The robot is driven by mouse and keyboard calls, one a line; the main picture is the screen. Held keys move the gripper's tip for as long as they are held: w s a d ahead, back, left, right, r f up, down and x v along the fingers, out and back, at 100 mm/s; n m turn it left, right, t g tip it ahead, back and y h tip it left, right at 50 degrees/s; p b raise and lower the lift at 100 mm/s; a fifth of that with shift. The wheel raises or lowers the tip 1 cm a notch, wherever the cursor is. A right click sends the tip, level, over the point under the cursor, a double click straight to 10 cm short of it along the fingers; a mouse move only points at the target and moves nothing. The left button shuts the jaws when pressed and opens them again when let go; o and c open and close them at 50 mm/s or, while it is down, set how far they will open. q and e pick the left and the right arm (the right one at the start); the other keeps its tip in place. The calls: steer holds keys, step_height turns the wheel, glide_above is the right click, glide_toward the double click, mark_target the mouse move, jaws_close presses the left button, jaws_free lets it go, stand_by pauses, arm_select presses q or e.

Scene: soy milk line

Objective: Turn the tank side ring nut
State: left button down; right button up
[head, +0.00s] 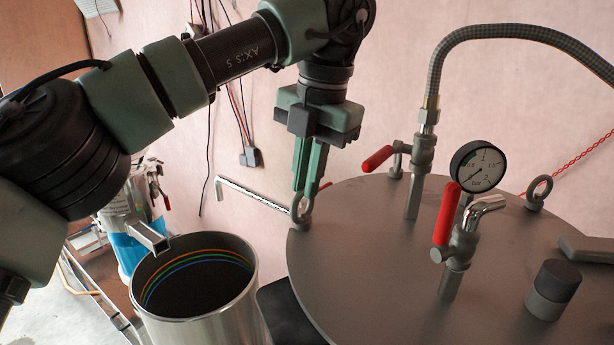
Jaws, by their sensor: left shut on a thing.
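The tank has a wide grey round lid (390,270) on the right of the head view. A grey ring nut (301,209) stands upright at the lid's left edge. My left gripper (306,190) points down from above, its green fingers shut on the top of this ring nut. The fingertips hide the top of the ring. A second ring nut (538,191) stands at the lid's far right edge, apart from the gripper. My right gripper is not in view.
On the lid stand a pipe with a braided hose (500,32), red-handled valves (446,211), a pressure gauge (478,166) and a dark-topped knob (556,282). An open steel pot (200,290) stands left of the lid. Cables hang on the wall behind.

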arm_select(q)
steer(key=shift+f+n+g, duration=0.3)
steer(key=shift+n, duration=0.9)
steer(key=c, duration=1.5)
jaws_free()
steer(key=shift+r, duration=0.1)
steer(key=shift+w, duration=0.1)
steer(key=shift+r, duration=0.1)
step_height(320, 180, up, 8)
steer(key=d, duration=0.1)
steer(key=shift+s+d+f, duration=0.15)
steer(key=shift+s+f, duration=0.05)
steer(key=shift+f, duration=0.05)
